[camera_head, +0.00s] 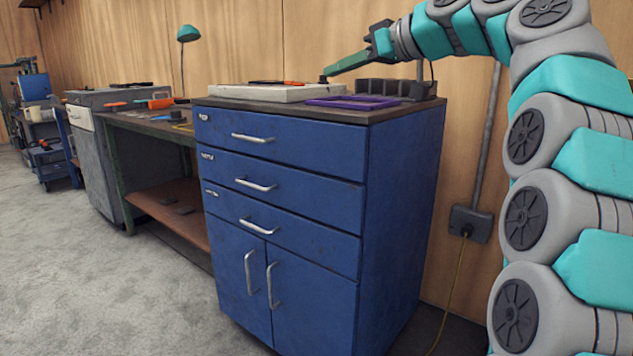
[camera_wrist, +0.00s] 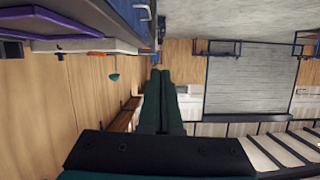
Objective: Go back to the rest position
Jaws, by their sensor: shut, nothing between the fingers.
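My gripper (camera_head: 326,76) is at the end of my arm, above the back part of the blue cabinet's top (camera_head: 420,104). It points left in the head view, its fingers slanting slightly down over the white flat box. In the wrist view, my gripper's two dark green fingers (camera_wrist: 165,73) lie side by side, shut, with nothing seen between them. No flanged pipe can be made out in either view.
The cabinet top holds a white flat box (camera_head: 262,93), a purple tray (camera_head: 352,102) and a dark slotted block (camera_head: 396,88). A workbench (camera_head: 150,125) with orange-handled tools stands to the left. The grey floor (camera_head: 95,270) in front is clear.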

